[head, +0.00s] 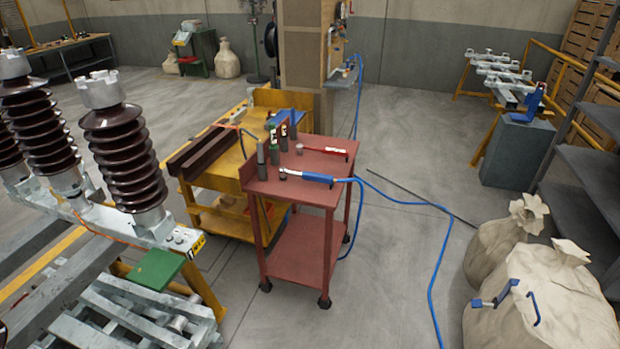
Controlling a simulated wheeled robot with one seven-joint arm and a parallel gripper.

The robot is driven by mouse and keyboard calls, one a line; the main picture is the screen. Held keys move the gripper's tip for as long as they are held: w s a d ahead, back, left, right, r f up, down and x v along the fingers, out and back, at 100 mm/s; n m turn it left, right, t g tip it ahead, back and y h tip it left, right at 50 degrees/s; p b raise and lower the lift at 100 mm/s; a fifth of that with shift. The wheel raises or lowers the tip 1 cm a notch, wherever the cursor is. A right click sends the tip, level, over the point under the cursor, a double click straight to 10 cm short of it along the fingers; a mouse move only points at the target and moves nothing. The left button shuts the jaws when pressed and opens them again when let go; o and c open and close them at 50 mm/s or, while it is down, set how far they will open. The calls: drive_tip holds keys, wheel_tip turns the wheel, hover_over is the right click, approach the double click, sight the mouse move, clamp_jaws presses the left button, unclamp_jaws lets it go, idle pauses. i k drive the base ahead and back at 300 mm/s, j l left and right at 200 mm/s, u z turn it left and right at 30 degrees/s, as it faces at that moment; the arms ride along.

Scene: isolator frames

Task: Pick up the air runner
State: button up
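A slim tool with a blue body and a pale, dark-ended head lies on the top shelf of the red cart (262,188), near its front edge. A blue air hose (432,290) runs from its right end, so I take it to be the air runner (306,177). It lies flat, with its head pointing left. A red-handled tool (325,150) lies behind it. My gripper is not in view.
Several dark cylinders, one of them green (274,150), stand on the cart's left side. A yellow cart (205,180) adjoins it at left. Brown insulators (122,155) stand at far left. Sacks (545,300) fill the lower right. The hose crosses the open floor.

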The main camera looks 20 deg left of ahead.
sight(328, 180)
drive_tip(key=u, duration=1.85)
drive_tip(key=i+l, duration=0.1)
drive_tip(key=i, duration=0.3)
drive_tip(key=i+u, duration=0.15)
drive_tip(key=i, duration=0.2)
drive_tip(key=z, duration=1.35)
drive_tip(key=i+u, duration=0.5)
drive_tip(key=i, duration=1.4)
